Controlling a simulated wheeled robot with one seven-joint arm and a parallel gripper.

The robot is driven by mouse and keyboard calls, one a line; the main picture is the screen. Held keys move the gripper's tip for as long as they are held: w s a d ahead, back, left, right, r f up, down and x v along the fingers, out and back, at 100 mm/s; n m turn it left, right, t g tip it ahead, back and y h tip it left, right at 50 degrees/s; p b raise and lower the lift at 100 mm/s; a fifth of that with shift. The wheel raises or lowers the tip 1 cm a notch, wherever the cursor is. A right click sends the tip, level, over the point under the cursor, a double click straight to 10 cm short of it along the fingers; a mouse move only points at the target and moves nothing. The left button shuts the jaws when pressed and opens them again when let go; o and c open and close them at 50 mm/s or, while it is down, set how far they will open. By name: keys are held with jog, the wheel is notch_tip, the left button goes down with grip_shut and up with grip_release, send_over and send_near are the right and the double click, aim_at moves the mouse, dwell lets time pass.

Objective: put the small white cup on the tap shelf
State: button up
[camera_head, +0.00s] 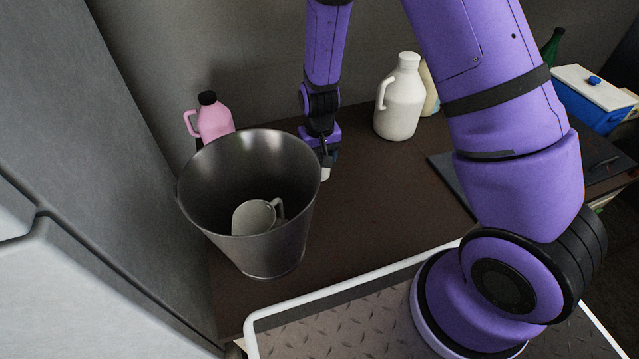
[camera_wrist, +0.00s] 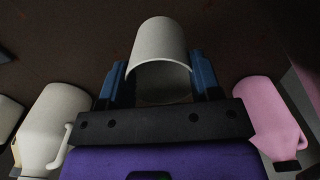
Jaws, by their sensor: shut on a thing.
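The small white cup (camera_wrist: 160,42) is between the two blue fingers of my gripper (camera_wrist: 163,75) in the wrist view, and the fingers are shut on it. In the head view my gripper (camera_head: 325,158) points down just right of the metal bucket's rim, and a small part of the white cup (camera_head: 325,174) shows below it. The cup seems to be above the dark brown tabletop; whether it touches it I cannot tell. I cannot make out a tap shelf in either view.
A metal bucket (camera_head: 290,220) holds a pale handled jug (camera_head: 254,217). A pink jug (camera_head: 214,122) stands behind it, a white jug (camera_head: 400,105) to the right. A white-rimmed tray (camera_head: 345,291) is in front. A blue box with a white lid (camera_head: 590,100) is far right. Bare tabletop (camera_head: 385,195) lies between.

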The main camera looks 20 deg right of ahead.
notch_tip(320, 180, down, 11)
jog(key=shift+d+r, duration=0.1)
jog(key=shift+d, duration=0.05)
dwell(0.4)
jog(key=o, duration=0.9)
